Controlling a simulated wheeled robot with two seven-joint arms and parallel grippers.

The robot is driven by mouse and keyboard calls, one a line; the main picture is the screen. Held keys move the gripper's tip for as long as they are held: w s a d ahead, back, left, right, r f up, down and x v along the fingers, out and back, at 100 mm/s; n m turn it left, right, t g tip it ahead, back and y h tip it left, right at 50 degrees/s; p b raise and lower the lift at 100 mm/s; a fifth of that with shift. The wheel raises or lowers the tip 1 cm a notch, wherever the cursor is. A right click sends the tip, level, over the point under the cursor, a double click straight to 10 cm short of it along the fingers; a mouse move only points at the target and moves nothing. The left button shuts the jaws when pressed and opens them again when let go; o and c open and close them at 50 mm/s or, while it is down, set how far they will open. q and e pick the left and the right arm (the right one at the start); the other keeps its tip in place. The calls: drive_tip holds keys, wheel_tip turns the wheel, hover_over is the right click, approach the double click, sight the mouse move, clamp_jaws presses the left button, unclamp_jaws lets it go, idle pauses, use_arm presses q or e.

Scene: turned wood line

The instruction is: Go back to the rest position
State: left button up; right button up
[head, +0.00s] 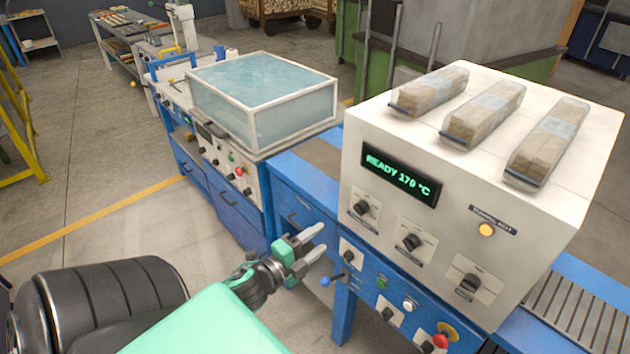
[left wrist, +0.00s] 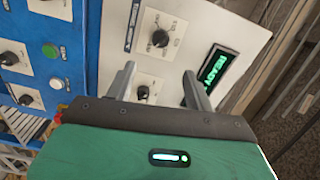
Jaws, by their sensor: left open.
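My left gripper (head: 312,244) is open and empty in front of the blue machine front, left of the white heat tunnel (head: 400,130). In the left wrist view its two fingers (left wrist: 160,84) stand apart with nothing between them, facing the tunnel's panel of black knobs. The green display (head: 400,177) on the tunnel reads READY 170 °C, and part of it shows behind a finger in the left wrist view (left wrist: 216,66). My right gripper is in neither view.
A blue-knobbed lever (head: 326,281) sticks out close below the gripper. Several wrapped wood bundles (head: 484,114) lie on the tunnel. A sealer with a clear hood (head: 262,95) stands to the left. The floor (head: 110,160) at left is clear; a yellow rail (head: 20,125) stands beyond.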

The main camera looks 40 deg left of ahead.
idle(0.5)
use_arm(q)
drive_tip(key=s+f+n+g+y, duration=0.1)
drive_tip(key=s+f+n+g, duration=0.2)
drive_tip(key=f, duration=1)
drive_tip(key=s+f+n+g, duration=0.2)
drive_tip(key=s+f+n, duration=0.1)
drive_tip(key=f, duration=0.9)
drive_tip(key=s+f+n+g+y, duration=0.1)
drive_tip(key=s+f+n+g, duration=0.2)
drive_tip(key=f, duration=1)
drive_tip(key=s+d+f+n+g, duration=0.3)
drive_tip(key=s+d+f+g, duration=0.1)
drive_tip(key=s+f, duration=0.7)
drive_tip(key=s+d+f+n+g, duration=0.3)
drive_tip(key=s+d+f+g, duration=0.2)
drive_tip(key=s+f, duration=0.6)
drive_tip(key=s+d, duration=0.2)
drive_tip(key=s, duration=0.3)
drive_tip(key=shift+s+h, duration=0.4)
